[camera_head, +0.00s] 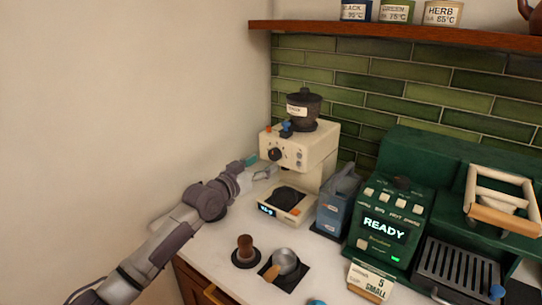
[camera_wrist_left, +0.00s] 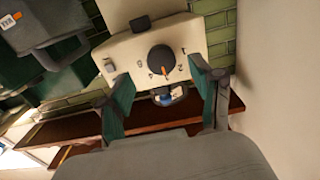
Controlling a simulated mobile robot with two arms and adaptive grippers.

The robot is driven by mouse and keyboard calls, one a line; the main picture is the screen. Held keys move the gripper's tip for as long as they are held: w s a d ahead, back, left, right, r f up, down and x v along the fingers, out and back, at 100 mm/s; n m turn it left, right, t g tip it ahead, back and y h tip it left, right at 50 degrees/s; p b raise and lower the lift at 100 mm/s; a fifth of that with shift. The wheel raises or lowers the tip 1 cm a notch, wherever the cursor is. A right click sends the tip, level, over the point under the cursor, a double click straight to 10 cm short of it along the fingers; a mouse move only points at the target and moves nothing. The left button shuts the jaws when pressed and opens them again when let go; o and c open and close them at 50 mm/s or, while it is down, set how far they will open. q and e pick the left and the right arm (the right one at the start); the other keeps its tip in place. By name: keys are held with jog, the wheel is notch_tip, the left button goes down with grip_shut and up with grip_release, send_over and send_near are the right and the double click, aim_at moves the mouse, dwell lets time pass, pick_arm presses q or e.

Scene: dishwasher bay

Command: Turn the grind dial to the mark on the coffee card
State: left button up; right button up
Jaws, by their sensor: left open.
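The grind dial (camera_wrist_left: 162,60) is a round dark knob on the face of the cream grinder (camera_head: 318,150); it also shows in the head view (camera_head: 275,154). Its orange pointer is at the lower edge of the knob in the wrist view, between the 4 and the 2. The other numbers are small or partly hidden. My left gripper (camera_head: 262,167) is open in front of the grinder face. In the wrist view its fingers (camera_wrist_left: 160,77) stand apart on either side of the dial; contact cannot be told. The coffee card (camera_head: 370,282) reads 5 SMALL. My right gripper is not in view.
A green coffee machine (camera_head: 390,225) showing READY stands at the right, with a grey-blue container (camera_head: 336,203) between it and the grinder. A tamper (camera_head: 245,250) and a metal portafilter (camera_head: 284,262) are on the white counter in front. A wall is at the left.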

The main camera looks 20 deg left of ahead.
aim_at(273, 157)
pick_arm(q)
jog(key=x, duration=0.3)
jog(key=shift+w+d, duration=0.1)
jog(key=shift+w, duration=0.25)
jog(key=shift+w+d, duration=0.15)
jog(key=shift+w, duration=0.25)
jog(key=c, duration=1.1)
jog(key=shift+c, duration=0.2)
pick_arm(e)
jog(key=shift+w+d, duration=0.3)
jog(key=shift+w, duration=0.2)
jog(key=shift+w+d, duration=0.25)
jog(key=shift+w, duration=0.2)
